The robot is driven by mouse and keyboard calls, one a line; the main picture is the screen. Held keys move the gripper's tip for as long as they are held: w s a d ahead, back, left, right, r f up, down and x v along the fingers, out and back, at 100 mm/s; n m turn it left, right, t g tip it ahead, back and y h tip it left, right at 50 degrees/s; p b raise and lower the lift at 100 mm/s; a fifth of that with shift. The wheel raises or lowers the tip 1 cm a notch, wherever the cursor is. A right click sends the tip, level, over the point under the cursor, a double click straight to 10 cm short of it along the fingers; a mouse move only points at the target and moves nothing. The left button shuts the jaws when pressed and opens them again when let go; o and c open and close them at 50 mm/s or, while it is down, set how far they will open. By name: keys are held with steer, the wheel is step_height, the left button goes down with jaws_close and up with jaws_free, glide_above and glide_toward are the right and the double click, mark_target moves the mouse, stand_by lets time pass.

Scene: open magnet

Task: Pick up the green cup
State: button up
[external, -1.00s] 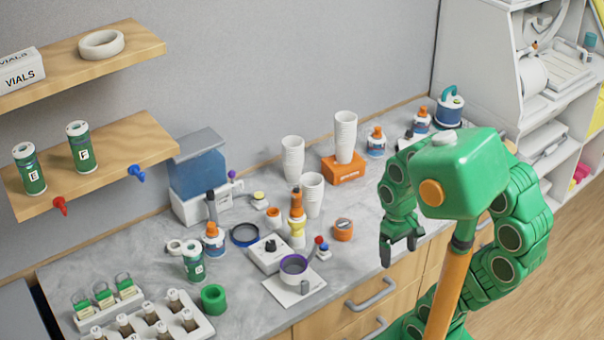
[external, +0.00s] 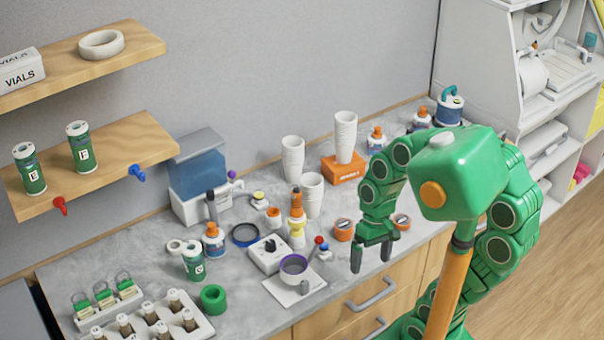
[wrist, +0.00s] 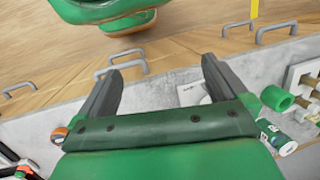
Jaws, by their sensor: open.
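A short green cup-like cylinder (external: 213,298) with a round opening stands on the counter, near its front edge, left of centre. It also shows at the right in the wrist view (wrist: 277,98). A taller green container (external: 193,262) with a label stands behind and to its left. My gripper (external: 370,262) is open and empty, pointing down near the counter's front edge, well to the right of the green cylinder. In the wrist view, the two dark fingers (wrist: 161,66) are spread apart with nothing between them.
A vial rack (external: 152,322) stands left of the green cylinder. A purple-rimmed ring on a white plate (external: 280,288) lies between it and my gripper. Stacked white cups (external: 312,190) and orange-capped bottles stand farther back. Drawer handles (external: 372,292) stick out below the counter edge.

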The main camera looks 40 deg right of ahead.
steer(key=w+a+m+y, duration=0.2)
steer(key=w+a+y, duration=0.3)
steer(key=a, duration=0.7)
steer(key=m+t+y, duration=0.2)
steer(key=m+y, duration=0.4)
steer(key=m, duration=0.9)
glide_above(213, 294)
steer(key=s+d, duration=0.3)
steer(key=d, duration=0.2)
step_height(213, 294, down, 9)
steer(key=shift+a+r, duration=0.15)
steer(key=shift+r, duration=0.05)
steer(key=shift+w+a+f+m, duration=0.2)
steer(key=shift+w+f+m, duration=0.15)
steer(key=shift+f, duration=0.2)
steer(key=shift+x, duration=1.1)
steer(key=shift+w+f+x, duration=0.15)
steer(key=shift+x, duration=0.75)
steer(key=shift+w+f+x, duration=0.1)
steer(key=shift+w+x, duration=0.05)
steer(key=shift+x, duration=1.55)
steer(key=shift+c, duration=0.2)
